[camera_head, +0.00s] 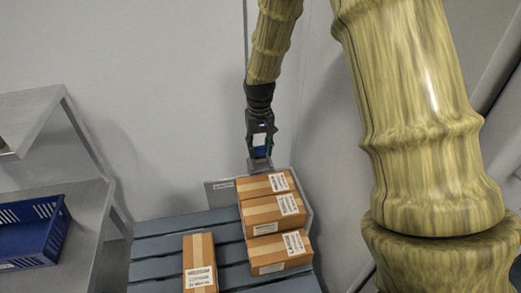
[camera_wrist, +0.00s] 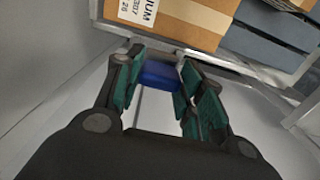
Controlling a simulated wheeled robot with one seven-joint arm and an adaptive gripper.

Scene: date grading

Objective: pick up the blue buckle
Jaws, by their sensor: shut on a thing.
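The blue buckle (camera_wrist: 158,75) shows in the wrist view as a small blue block between my two green-padded fingers. My gripper (camera_wrist: 157,88) is shut on it. In the head view my gripper (camera_head: 260,163) points down just behind the stacked cartons, close to the back wall. The buckle's underside and the ends against the pads are hidden.
Brown labelled cartons (camera_head: 267,208) are stacked on a blue-grey slatted pallet (camera_head: 160,247), with another carton (camera_head: 200,262) to their left. A grey panel (camera_head: 221,194) stands behind the stack. A blue crate (camera_head: 30,238) sits on a metal shelf at left.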

